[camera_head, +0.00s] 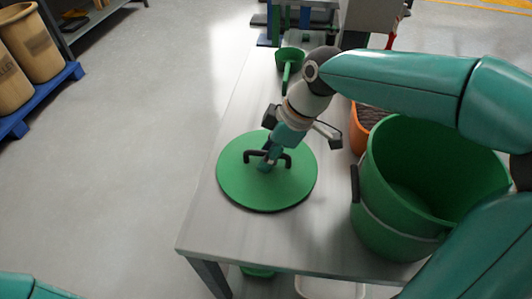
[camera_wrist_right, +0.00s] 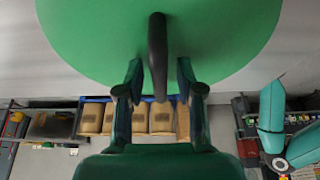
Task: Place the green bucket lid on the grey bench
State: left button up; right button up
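The round green bucket lid (camera_head: 240,190) lies flat, apparently on the grey bench (camera_head: 200,235), inside the bench's left edge. Its black arched handle (camera_head: 285,158) faces up. My right gripper (camera_head: 268,160) is at the handle, coming from above. In the right wrist view the handle (camera_wrist_right: 158,50) stands between the two fingers of my right gripper (camera_wrist_right: 158,85), with a visible gap on each side. The fingers look open. The open green bucket (camera_head: 385,220) stands upright on the bench, right of the lid. My left gripper does not show in the head view.
A green scoop (camera_head: 288,62) and an orange pot with dark contents (camera_head: 358,135) are farther back on the bench. Tan containers (camera_head: 35,45) stand on a blue pallet (camera_head: 50,98) at the left. Bare bench lies in front of the lid.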

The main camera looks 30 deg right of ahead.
jog(key=shift+r, duration=0.1)
jog(key=p+v, duration=0.2)
jog(key=v, duration=1)
dwell(0.4)
